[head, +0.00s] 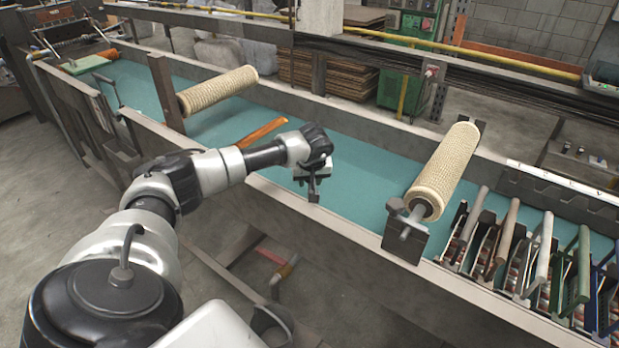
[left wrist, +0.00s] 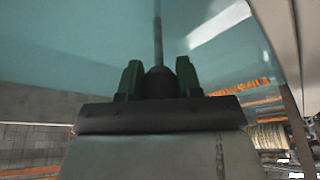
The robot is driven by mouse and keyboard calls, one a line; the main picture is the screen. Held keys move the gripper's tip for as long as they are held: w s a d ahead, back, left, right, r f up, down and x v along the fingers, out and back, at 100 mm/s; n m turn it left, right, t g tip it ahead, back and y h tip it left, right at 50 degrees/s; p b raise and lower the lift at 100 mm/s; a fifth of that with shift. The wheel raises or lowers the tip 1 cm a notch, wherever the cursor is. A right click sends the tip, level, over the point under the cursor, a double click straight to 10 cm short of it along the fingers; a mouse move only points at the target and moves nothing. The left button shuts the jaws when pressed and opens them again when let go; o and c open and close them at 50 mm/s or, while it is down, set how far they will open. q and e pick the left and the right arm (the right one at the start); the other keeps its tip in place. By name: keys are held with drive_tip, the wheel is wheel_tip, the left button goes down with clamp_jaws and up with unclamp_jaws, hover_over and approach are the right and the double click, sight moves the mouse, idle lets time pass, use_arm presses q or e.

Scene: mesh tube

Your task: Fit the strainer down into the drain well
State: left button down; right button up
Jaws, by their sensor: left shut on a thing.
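My left gripper (head: 312,176) hangs over the near rim of the long teal-lined trough (head: 352,190), a little right of the picture's middle. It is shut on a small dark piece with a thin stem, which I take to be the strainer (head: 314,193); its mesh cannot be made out. In the left wrist view, the two dark green fingers (left wrist: 158,78) stand on either side of this rounded dark piece, and its stem (left wrist: 157,40) runs away from them towards the teal surface. I cannot pick out the drain well in either view. My right gripper is not in view.
An orange-brown piece (head: 260,132) lies in the trough behind my left arm. Two cream ribbed rollers (head: 218,91) (head: 447,168) cross above the trough. Several frames with coloured handles (head: 540,255) stand at the right.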

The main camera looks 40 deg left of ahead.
use_arm(q)
drive_tip(key=c, duration=0.7)
unclamp_jaws()
drive_tip(key=shift+o, duration=0.2)
drive_tip(key=shift+r, duration=0.1)
drive_tip(key=v, duration=1)
drive_tip(key=shift+d+r+b, duration=0.2)
drive_tip(key=shift+r+b, duration=0.1)
drive_tip(key=shift+b, duration=0.15)
drive_tip(key=shift+s, duration=0.1)
